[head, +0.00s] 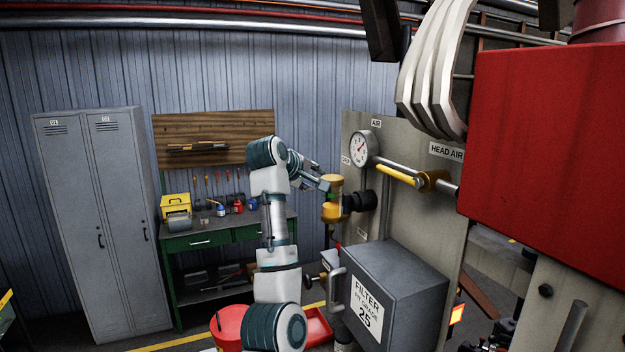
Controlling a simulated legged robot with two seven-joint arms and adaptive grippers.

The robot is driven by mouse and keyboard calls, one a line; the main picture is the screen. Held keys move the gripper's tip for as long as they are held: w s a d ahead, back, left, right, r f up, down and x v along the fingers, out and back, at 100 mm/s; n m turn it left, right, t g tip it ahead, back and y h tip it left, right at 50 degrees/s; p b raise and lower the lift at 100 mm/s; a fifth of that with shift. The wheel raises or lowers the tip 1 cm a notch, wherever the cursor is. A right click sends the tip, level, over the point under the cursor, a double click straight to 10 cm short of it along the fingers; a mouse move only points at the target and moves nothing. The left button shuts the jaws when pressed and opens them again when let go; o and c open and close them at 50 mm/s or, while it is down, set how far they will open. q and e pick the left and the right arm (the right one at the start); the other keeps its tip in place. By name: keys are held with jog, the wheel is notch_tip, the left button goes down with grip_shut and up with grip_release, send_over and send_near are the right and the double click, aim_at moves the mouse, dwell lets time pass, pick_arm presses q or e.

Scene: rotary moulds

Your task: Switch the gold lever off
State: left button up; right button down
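The gold lever (397,175) is a yellow handle on a pipe valve on the grey panel, beside the HEAD AIR label. It lies roughly along the pipe, sloping down to the right to its gold valve body (432,182). My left arm rises from the bottom middle, and its gripper (320,178) is left of the lever and apart from it. The gripper is close to a yellow regulator unit (333,211); contact cannot be told. Its fingers are too small to show whether they are open. My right gripper is not in view.
A round gauge (361,148) sits above the lever's left end. A grey FILTER box (405,280) juts out below. A large red housing (550,150) is close on the right. A green workbench (200,241) and grey lockers (103,220) stand behind.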

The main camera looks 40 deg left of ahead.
pick_arm(q)
jog(key=v, duration=1.1)
jog(key=shift+s+r, duration=0.2)
jog(key=shift+s, duration=0.2)
